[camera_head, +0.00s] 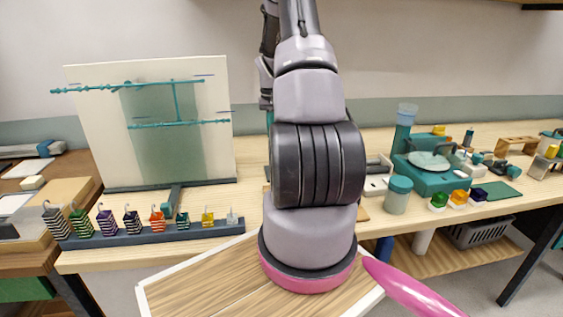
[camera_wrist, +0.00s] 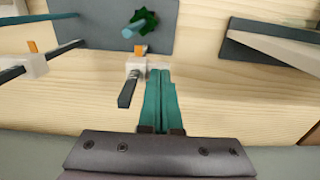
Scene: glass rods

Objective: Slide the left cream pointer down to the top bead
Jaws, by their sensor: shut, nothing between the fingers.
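In the wrist view, two cream blocks with orange tabs show: a left one (camera_wrist: 35,66) at the end of a dark bar, and another (camera_wrist: 136,67) near the middle with a dark bar (camera_wrist: 127,92) below it. I cannot tell for sure which is the left cream pointer. My gripper (camera_wrist: 159,72) is shut and empty, its teal fingertips right beside the middle block; I cannot tell whether they touch. A teal rod end with a dark green toothed piece (camera_wrist: 146,20) is above them. The top bead is not clearly identifiable. In the head view my arm hides the gripper.
A grey plate (camera_wrist: 105,35) lies under the rod. A grey ledge (camera_wrist: 270,55) is at the right of the wrist view. In the head view, a cream panel with teal rods (camera_head: 105,130) stands left, and a teal device (camera_head: 435,180) and a lidded jar (camera_head: 398,200) stand right.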

